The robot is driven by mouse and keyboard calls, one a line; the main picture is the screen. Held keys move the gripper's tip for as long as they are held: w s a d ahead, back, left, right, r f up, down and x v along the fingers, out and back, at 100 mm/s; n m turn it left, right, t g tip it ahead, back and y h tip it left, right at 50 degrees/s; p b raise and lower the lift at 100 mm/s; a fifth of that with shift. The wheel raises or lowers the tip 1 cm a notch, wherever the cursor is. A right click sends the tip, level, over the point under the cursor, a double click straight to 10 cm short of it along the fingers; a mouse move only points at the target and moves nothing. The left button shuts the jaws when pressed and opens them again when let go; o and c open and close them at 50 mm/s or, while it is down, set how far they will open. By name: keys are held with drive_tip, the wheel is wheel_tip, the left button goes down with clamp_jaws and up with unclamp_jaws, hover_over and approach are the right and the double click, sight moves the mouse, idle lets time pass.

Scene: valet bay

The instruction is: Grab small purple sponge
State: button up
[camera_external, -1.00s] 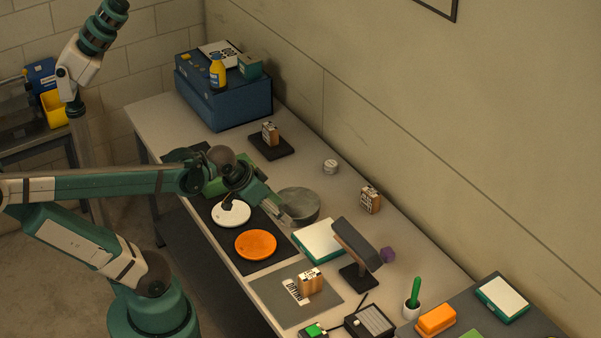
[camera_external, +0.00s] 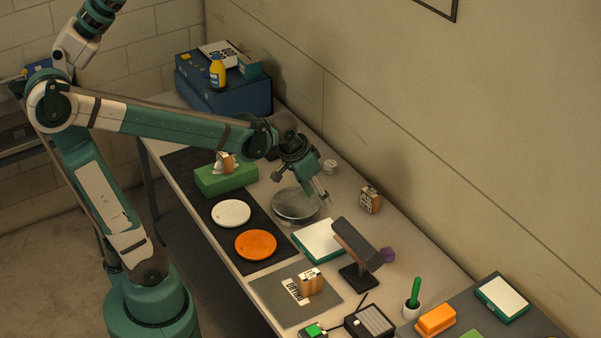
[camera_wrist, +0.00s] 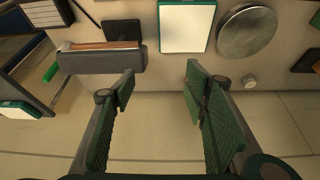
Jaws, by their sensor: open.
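A small purple object (camera_external: 387,255), which looks like the sponge, sits near the wall side of the table in the external view. It is just right of a dark padded stand (camera_external: 357,245), which hides part of it. I cannot make it out in the wrist view, where the stand's dark pad (camera_wrist: 102,59) shows at upper left. My gripper (camera_external: 305,192) is open and empty, above the round grey metal disc and well to the left of the purple object. The wrist view shows its two green fingers (camera_wrist: 160,78) spread wide with nothing between.
A white-and-green board (camera_external: 318,241) lies between the grey disc (camera_external: 296,205) and the stand. A wooden block (camera_external: 370,199) stands by the wall, near a small round tin (camera_external: 330,167). The wall (camera_external: 450,200) bounds the table's far side.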

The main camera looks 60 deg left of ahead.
drive_tip(key=w+d+f+g+p, duration=0.1)
drive_tip(key=w+d+p, duration=0.15)
drive_tip(key=w, duration=0.45)
drive_tip(key=m+g+p, duration=0.1)
drive_tip(key=g+p, duration=0.2)
drive_tip(key=p, duration=0.5)
hover_over(391, 250)
wheel_tip(391, 250, down, 17)
drive_tip(key=shift+s+a+f, duration=0.15)
drive_tip(key=shift+f+g, duration=0.3)
drive_tip(key=shift+f, duration=0.15)
drive_tip(key=shift+f+p, duration=0.35)
drive_tip(key=shift+f, duration=0.95)
drive_tip(key=shift+f+p, duration=0.75)
drive_tip(key=shift+f, duration=1.85)
